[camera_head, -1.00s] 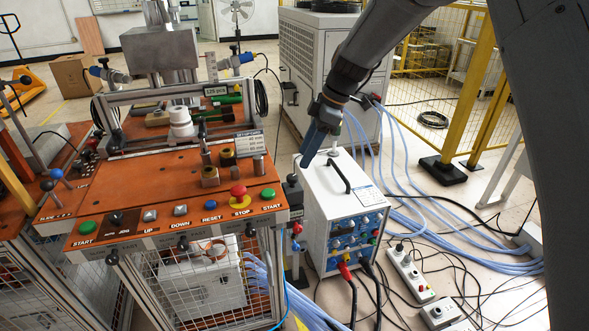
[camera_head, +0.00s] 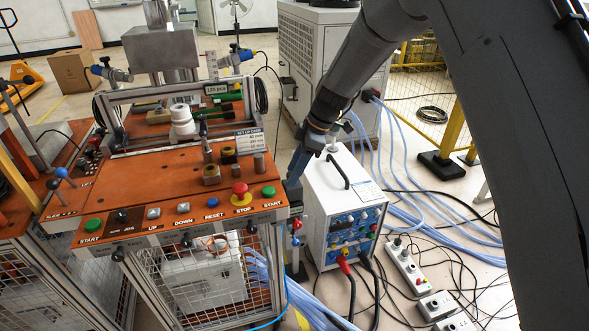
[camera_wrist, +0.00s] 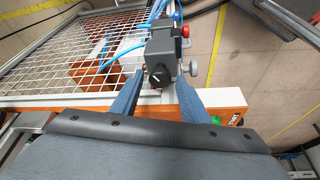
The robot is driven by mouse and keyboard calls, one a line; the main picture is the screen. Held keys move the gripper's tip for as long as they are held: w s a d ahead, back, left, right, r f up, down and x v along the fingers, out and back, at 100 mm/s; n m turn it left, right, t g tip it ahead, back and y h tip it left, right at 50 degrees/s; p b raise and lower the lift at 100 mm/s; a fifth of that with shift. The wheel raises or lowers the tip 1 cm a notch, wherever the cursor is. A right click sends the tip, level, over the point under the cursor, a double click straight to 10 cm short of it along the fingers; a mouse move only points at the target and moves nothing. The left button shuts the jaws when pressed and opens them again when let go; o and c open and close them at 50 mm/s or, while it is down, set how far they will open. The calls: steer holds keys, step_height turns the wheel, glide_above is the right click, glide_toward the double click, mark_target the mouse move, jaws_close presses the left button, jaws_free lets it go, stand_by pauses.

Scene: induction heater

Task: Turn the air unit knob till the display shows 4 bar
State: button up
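The air unit (camera_head: 296,211) is a small dark block at the right front corner of the orange bench. In the wrist view my gripper (camera_wrist: 161,82) is open, with one blue finger on each side of the dark body. I cannot tell whether the fingers touch it. The knob is not clearly distinguishable, and no display reading is legible.
The orange bench (camera_head: 130,213) carries push buttons, with a red stop button (camera_head: 240,190) near the air unit. A white power box (camera_head: 333,205) with a black handle stands close on the right. Light blue hoses and cables cover the floor beyond it.

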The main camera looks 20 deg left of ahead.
steer(key=c, duration=0.8)
steer(key=shift+m, duration=0.4)
steer(key=shift+s+m+t+b, duration=0.1)
steer(key=shift+m+t+b, duration=0.4)
steer(key=shift+m+b, duration=0.45)
steer(key=m+t, duration=0.1)
steer(key=m, duration=0.2)
steer(key=shift+s+m+b, duration=0.15)
steer(key=shift+m+b, duration=0.15)
steer(key=shift+m, duration=0.05)
steer(key=m+p, duration=0.1)
steer(key=m+t, duration=0.1)
steer(key=m, duration=0.1)
steer(key=shift+s+a+r+t+h+p, duration=0.1)
steer(key=shift+r+t+h+p, duration=0.05)
steer(key=shift+t+h+p, duration=0.2)
steer(key=shift+m+t+h+p, duration=0.25)
steer(key=shift+m+p, duration=0.85)
